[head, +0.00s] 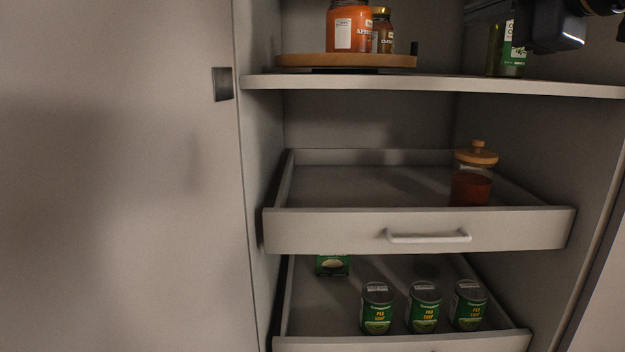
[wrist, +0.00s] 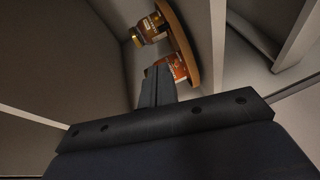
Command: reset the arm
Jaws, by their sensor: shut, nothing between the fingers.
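My gripper (wrist: 158,86) shows in the wrist view with its dark fingers together and nothing between them. In that view it points toward jars on a round wooden turntable (wrist: 180,40). In the head view, part of my dark arm end is at the top right, above the upper shelf and in front of a green and white package (head: 513,52). The fingertips cannot be made out in the head view.
The shelf (head: 430,84) holds a wooden turntable (head: 345,60) with an orange jar (head: 350,30) and a smaller jar (head: 382,32). Below, an open drawer (head: 330,228) holds a wooden-lidded jar (head: 472,185). A lower open drawer holds several green cans (head: 424,308). A plain panel fills the left.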

